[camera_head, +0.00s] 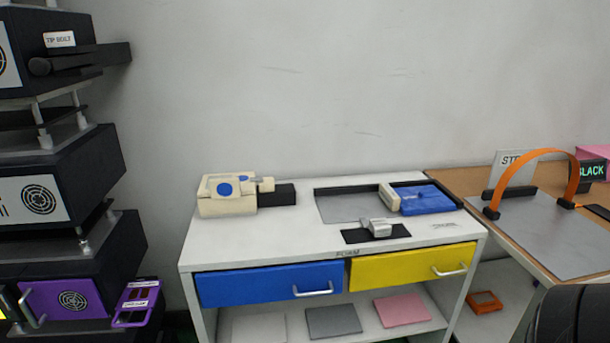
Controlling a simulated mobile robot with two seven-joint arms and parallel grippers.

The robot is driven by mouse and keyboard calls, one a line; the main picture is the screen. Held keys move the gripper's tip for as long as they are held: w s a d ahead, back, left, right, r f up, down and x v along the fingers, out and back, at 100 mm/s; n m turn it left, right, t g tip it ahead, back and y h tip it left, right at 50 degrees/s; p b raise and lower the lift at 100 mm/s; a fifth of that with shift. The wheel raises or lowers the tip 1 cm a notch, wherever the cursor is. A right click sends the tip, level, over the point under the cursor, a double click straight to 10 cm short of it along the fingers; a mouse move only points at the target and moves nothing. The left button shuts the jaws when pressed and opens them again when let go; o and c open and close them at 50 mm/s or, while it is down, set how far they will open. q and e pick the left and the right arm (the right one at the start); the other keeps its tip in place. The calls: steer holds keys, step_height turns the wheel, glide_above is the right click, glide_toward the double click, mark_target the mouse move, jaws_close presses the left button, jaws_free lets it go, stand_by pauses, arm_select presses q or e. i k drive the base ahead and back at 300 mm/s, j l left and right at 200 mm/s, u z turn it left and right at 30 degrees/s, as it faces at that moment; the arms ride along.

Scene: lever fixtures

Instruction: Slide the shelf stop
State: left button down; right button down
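A white cabinet (250,249) stands in the middle with several fixtures on its top. A small silver block (377,227) sits on a black plate (357,237) near the front edge. Behind it, a blue tray-like fixture (428,200) with a cream end piece (389,198) lies beside a grey panel (342,205). A cream box with blue buttons (226,196) stands at the left, beside a black block (283,194). I cannot tell which part is the shelf stop. Neither of my grippers is in view.
A blue drawer (255,285) and a yellow drawer (400,268) are closed. A stack of black units (70,180) stands at the left, with a purple door (65,298) low down. A wooden table (460,180) with an orange arch (535,157) stands at the right.

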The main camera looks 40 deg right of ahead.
mark_target(388, 196)
steer(key=z, duration=1.85)
steer(key=i+l, duration=0.25)
steer(key=i, duration=0.2)
steer(key=i+l+u, duration=0.1)
steer(key=i, duration=0.35)
steer(key=l+u, duration=0.1)
steer(key=u, duration=0.3)
steer(key=i+l+u, duration=0.1)
steer(key=u, duration=0.3)
steer(key=l+u, duration=0.1)
steer(key=u, duration=0.3)
steer(key=i+l, duration=0.05)
